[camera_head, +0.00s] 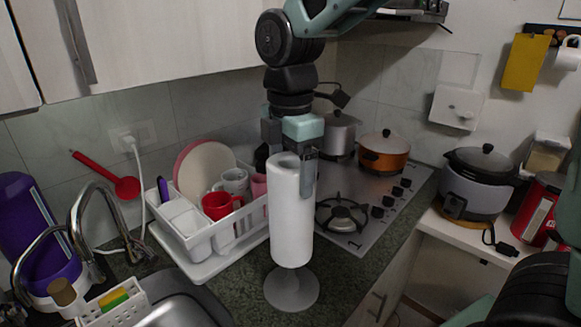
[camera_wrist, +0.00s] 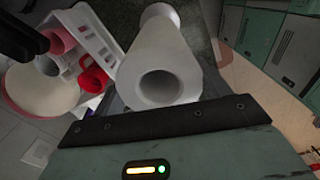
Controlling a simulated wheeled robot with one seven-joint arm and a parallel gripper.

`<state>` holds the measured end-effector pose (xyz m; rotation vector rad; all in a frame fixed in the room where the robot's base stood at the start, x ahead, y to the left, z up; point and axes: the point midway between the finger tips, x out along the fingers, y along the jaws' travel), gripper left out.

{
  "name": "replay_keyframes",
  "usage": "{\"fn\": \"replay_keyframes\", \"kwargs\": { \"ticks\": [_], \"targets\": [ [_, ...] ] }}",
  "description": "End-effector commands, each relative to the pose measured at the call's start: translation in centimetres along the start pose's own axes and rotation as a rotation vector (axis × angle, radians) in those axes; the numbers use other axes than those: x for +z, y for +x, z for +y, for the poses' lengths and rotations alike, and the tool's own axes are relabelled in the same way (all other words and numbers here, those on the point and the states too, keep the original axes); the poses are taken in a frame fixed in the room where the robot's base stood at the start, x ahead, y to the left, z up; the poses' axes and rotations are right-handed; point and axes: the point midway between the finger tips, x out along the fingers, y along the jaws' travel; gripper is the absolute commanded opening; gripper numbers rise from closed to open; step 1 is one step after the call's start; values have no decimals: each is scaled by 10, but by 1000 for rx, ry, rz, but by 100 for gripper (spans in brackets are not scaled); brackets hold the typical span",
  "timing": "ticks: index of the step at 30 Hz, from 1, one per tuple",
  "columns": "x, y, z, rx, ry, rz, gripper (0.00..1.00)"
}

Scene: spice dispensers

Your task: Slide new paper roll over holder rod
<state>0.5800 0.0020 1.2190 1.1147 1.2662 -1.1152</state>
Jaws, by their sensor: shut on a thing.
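The white paper roll (camera_head: 291,215) hangs upright in the middle of the head view. My gripper (camera_head: 290,163) is shut on its upper end, with one finger against the right side of the roll. The grey holder (camera_head: 291,290) stands on the dark counter directly below, its round base in view. The roll's lower end overlaps the holder's stem; the rod is hidden, so I cannot tell whether it is inside the roll. In the wrist view the roll's open top (camera_wrist: 160,86) faces me and no rod tip shows in the hole. The holder's base (camera_wrist: 158,14) shows beyond it.
A white dish rack (camera_head: 205,235) with a red mug (camera_head: 218,205) and plates stands close on the left. The stove (camera_head: 372,205) with an orange pot (camera_head: 384,150) lies to the right. The sink and faucet (camera_head: 85,225) are at the left front.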

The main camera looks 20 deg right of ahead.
Motion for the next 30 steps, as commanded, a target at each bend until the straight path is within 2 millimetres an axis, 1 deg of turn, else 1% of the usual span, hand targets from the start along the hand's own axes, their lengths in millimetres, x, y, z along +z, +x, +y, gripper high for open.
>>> {"fn": "replay_keyframes", "kwargs": {
  "ticks": [30],
  "targets": [
    [0, 25, 0, 0, 0, 0, 37]
  ]
}}
